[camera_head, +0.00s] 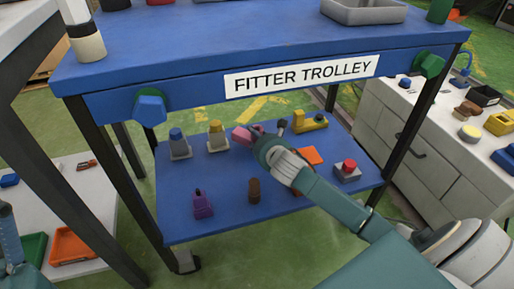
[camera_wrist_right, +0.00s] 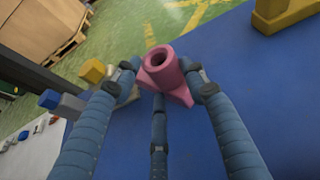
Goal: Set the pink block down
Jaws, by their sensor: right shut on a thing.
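The pink block (camera_wrist_right: 162,75) has a round hollow post on a wider base. My right gripper (camera_wrist_right: 160,85) is shut on it, with fingers on both sides and one in front. In the head view, the pink block (camera_head: 243,137) and my right gripper (camera_head: 258,143) are over the back middle of the trolley's blue lower shelf (camera_head: 225,180). I cannot tell whether the block touches the shelf. Only part of my left arm shows at the left edge; its gripper is out of view.
On the lower shelf, a grey-and-yellow piece (camera_head: 217,137) and a grey-and-blue piece (camera_head: 179,146) stand left of the pink block. A yellow piece (camera_head: 310,121), an orange plate (camera_head: 311,156) and a red-topped piece (camera_head: 347,171) are right. The upper deck (camera_head: 220,40) overhangs. The shelf's front has a purple piece (camera_head: 202,206) and a brown piece (camera_head: 254,189).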

